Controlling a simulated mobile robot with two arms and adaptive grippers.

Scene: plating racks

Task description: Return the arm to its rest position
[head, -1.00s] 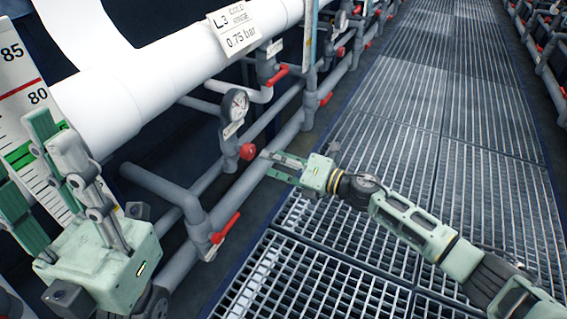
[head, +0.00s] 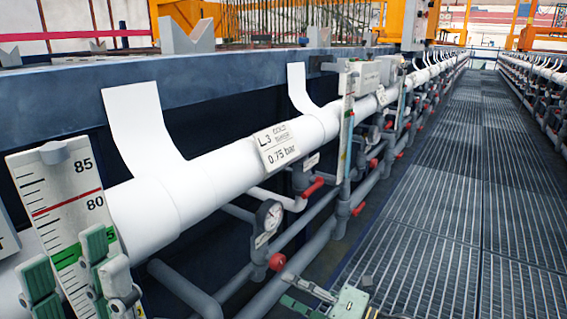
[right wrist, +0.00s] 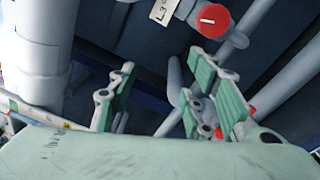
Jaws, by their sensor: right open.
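My left gripper (head: 72,283) is at the lower left of the head view, in front of a white scale board (head: 66,195). Its green-padded fingers stand apart with nothing seen between them; its body is cut off below. My right gripper (head: 306,297) is low in the middle of the head view, its lower part cut off. In the right wrist view its fingers (right wrist: 168,102) are spread and empty. A red round knob (head: 277,261) is just beyond it in the head view, and a red knob (right wrist: 209,20) shows apart from the fingers in the wrist view.
The grating walkway (head: 440,230) is clear on the right.

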